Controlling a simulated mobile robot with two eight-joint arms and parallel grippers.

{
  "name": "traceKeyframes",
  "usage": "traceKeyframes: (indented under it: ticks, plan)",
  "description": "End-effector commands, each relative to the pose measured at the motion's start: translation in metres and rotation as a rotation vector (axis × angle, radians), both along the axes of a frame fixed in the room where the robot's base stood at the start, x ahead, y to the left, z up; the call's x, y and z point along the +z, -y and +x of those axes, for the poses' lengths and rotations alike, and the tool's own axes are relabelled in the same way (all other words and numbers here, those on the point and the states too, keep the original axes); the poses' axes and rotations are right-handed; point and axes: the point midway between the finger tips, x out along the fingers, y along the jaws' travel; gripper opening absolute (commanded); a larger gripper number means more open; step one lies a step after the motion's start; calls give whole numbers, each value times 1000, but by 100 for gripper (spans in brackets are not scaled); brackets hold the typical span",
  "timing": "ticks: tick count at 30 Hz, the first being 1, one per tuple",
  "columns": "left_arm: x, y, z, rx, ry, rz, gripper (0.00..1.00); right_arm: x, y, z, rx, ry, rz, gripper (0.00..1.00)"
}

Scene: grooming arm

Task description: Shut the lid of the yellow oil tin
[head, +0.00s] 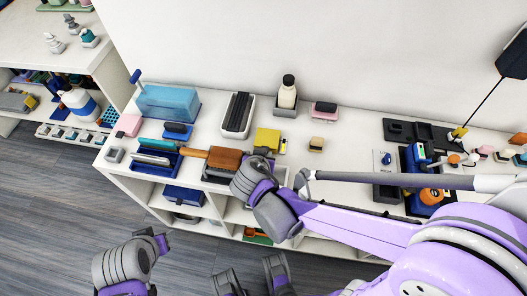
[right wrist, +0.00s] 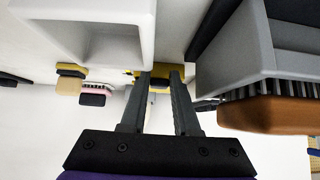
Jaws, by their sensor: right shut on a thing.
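The yellow oil tin (head: 267,137) stands on the white counter, right of the brown brush (head: 224,159). My right gripper (head: 268,163) is at its near side and hides its lower part. In the right wrist view, a small yellow piece (right wrist: 160,72) shows at the fingertips of my right gripper (right wrist: 162,78), which is shut on it. Whether this piece is the lid or the body, and the lid's angle, I cannot tell. My left gripper (head: 160,241) is low at the left, away from the counter; its fingers are not clear.
Behind the tin are a dark-topped tray (head: 238,112) and a cream bottle (head: 287,94). A yellow and dark block (head: 316,144) sits to its right. A blue tray (head: 152,160) is at the left front. Open shelves lie below the counter edge.

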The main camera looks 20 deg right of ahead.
Motion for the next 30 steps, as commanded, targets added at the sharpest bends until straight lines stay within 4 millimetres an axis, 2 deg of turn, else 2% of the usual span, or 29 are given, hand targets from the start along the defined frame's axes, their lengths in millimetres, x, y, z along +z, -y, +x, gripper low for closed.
traceKeyframes:
  ticks: [16, 17, 21, 22, 30]
  plan:
    - [-2, 0, 0, 0, -1, 0, 50, -4, 0, -2, -1, -3, 3, 0]
    - [-2, 0, 0, 0, -1, 0, 50, -4, 0, -1, -1, -3, 3, 31]
    - [-2, 0, 0, 0, -1, 0, 50, -4, 0, -1, -1, -2, 2, 56]
    - [-2, 0, 0, 0, -1, 0, 50, -3, 0, -1, -1, -2, 2, 60]
    - [-2, 0, 0, 0, -1, 0, 50, -3, 0, -1, -1, -1, 1, 60]
